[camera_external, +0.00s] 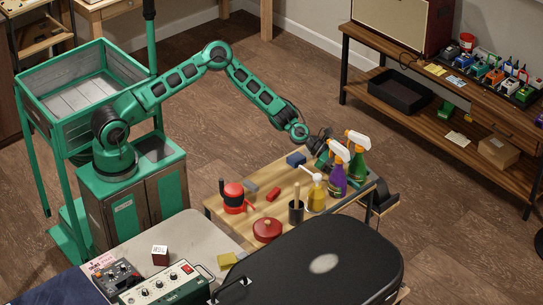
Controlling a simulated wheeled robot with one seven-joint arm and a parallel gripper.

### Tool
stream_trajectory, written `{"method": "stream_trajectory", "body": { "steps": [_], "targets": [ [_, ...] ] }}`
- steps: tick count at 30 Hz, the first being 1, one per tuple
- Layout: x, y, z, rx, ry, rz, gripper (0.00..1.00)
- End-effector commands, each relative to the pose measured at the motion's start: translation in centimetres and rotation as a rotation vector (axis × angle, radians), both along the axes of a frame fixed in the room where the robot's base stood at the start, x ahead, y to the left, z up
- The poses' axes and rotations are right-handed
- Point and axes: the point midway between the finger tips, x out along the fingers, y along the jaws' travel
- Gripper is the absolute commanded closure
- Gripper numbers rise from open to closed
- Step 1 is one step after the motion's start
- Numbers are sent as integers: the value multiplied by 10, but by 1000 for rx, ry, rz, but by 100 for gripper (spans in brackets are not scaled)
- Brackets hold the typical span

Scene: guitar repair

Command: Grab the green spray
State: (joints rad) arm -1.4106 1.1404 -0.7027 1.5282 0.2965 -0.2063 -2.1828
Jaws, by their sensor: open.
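The green spray bottle (358,163) with a white and orange trigger head stands upright at the far right corner of the small wooden table (237,218). A purple spray bottle (337,179) stands just in front of it and to its left, partly overlapping it in the picture. My gripper (328,151) is at the end of my outstretched arm, over the table's far edge, close to the left of the two spray bottles. It is open. Its fingertips are small and partly hidden behind the bottle heads, so I cannot tell whether they touch the green bottle.
A black case (315,262) lies in front. A shelf (435,118) stands at right; open floor lies between.

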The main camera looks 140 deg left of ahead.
Motion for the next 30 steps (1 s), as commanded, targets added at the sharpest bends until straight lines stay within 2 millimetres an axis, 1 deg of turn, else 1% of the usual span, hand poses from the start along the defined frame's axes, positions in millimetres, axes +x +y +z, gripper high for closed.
{"method": "stream_trajectory", "body": {
  "steps": [3, 4, 10, 11, 12, 19, 23, 26, 29, 30],
  "targets": [
    [0, 0, 0, 1, -1, 1, 39],
    [0, 0, 0, 1, -1, 1, 44],
    [0, 0, 0, 1, -1, 1, 91],
    [0, 0, 1, 1, -2, 1, 91],
    [0, 0, 1, 1, -2, 1, 96],
    [0, 0, 3, 2, -2, 1, 96],
    [0, 1, 10, 3, -2, 0, 96],
    [0, 1, 22, 5, -3, 2, 96],
    [0, 1, 40, 6, -3, 1, 96],
    [-4, 4, 47, 6, -2, 3, 96]
  ]
}}
